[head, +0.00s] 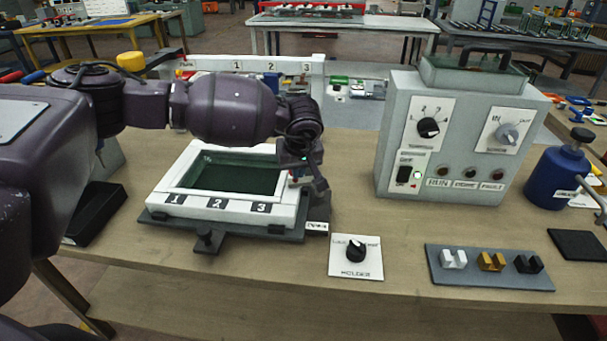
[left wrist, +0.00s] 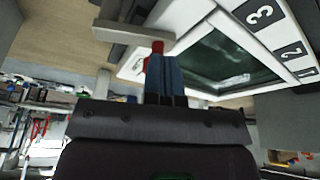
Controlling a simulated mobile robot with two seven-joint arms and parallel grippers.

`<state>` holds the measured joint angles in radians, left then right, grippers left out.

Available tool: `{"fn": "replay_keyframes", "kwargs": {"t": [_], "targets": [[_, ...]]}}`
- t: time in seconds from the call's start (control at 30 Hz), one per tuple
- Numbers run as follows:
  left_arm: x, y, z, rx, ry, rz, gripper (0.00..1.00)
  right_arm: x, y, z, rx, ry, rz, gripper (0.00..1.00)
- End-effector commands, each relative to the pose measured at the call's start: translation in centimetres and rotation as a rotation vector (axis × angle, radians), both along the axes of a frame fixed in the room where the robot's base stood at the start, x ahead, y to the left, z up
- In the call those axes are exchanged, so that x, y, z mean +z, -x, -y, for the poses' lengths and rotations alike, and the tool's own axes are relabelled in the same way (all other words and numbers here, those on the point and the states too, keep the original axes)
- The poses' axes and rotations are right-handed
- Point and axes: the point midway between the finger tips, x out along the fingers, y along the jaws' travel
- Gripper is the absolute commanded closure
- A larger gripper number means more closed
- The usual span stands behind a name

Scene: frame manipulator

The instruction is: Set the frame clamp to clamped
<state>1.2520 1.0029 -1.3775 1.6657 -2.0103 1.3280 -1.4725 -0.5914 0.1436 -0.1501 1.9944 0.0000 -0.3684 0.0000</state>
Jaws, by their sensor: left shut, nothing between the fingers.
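The white frame (head: 228,205), marked 1, 2, 3 with a dark green panel inside, lies on a dark base on the bench. At its right side is the clamp (head: 319,190), a dark upright piece with a small label (head: 317,227) below it, partly hidden by my arm. My left gripper (head: 298,177) is over the frame's right edge beside the clamp. In the left wrist view its blue fingers (left wrist: 163,78) are shut and empty, close to a red piece (left wrist: 157,48) and a grey bar (left wrist: 120,31). I cannot tell whether they touch. My right gripper is not in view.
A HOLDER dial plate (head: 356,266) lies right of the frame. A grey control box (head: 452,150) stands behind it. A grey tray (head: 490,281) holds small blocks at the front right. A blue bottle (head: 556,178) stands at the right. The bench front centre is clear.

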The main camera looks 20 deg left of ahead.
Motion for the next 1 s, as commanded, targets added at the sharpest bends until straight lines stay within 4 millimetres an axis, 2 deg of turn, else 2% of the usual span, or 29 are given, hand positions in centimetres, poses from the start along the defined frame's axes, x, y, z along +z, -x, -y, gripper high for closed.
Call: {"fn": "replay_keyframes", "kwargs": {"t": [0.2,0.53,1.0], "targets": [[-0.4,-0.5,-0.9,-0.140,0.000,-0.005,1.00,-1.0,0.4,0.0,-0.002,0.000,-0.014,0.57],[-0.2,-1.1,-1.4,-0.135,0.001,-0.004,1.00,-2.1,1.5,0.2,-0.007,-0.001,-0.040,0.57],[0.0,-1.2,-1.5,-0.134,0.000,-0.001,1.00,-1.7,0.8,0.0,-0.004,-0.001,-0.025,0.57]]}}
